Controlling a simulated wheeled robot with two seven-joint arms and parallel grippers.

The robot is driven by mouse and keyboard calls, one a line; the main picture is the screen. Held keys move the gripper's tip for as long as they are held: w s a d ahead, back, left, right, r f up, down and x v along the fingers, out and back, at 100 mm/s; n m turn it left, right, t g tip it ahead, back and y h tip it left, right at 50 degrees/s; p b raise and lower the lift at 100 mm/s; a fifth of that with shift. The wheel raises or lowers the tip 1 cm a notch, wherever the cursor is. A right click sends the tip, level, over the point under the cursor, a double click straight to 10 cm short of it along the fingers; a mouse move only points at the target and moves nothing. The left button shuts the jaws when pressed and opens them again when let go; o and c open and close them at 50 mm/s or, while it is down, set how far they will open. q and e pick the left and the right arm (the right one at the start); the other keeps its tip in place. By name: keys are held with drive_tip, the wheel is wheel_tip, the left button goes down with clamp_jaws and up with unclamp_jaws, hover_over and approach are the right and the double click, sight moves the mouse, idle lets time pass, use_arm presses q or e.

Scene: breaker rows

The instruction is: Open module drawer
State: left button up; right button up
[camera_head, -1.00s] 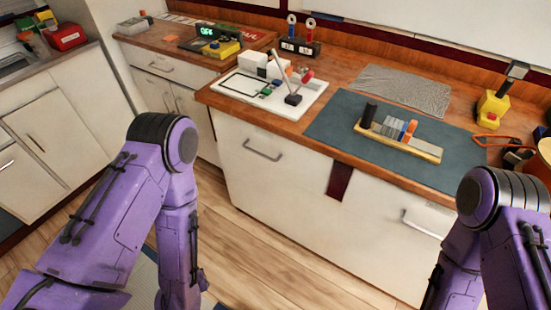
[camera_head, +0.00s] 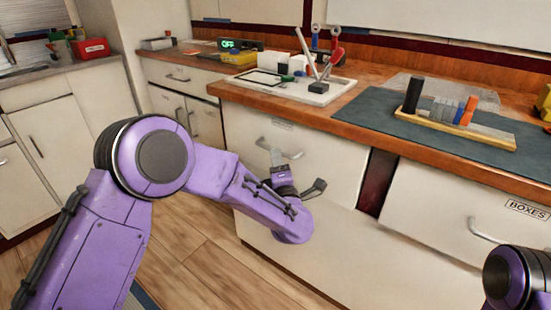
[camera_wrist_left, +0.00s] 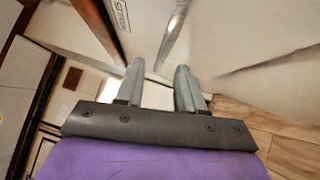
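The white left drawer (camera_head: 335,160) is under the wooden counter and looks shut. Its small label (camera_head: 283,124) is too small to read. Its metal handle (camera_head: 280,150) is partly behind my left gripper (camera_head: 292,172). In the left wrist view the left gripper (camera_wrist_left: 160,66) is open, with its two grey fingers apart. A metal handle bar (camera_wrist_left: 174,30) runs ahead of the fingertips, nearer the right finger, and I cannot tell whether they touch. A cut-off label (camera_wrist_left: 122,15) shows on the front beside it. My right gripper is out of view.
A second drawer labelled BOXES (camera_head: 465,205) is to the right, past a dark red gap (camera_head: 376,182). On the counter are a white board (camera_head: 300,88) and a blue-grey mat (camera_head: 365,117) with a wooden rack (camera_head: 455,130). Wood floor (camera_head: 190,245) is open below.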

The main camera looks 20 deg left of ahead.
use_arm(q)
drive_tip(key=shift+x, duration=1.95)
drive_tip(key=shift+f, duration=0.1)
clamp_jaws()
drive_tip(key=shift+s, duration=0.1)
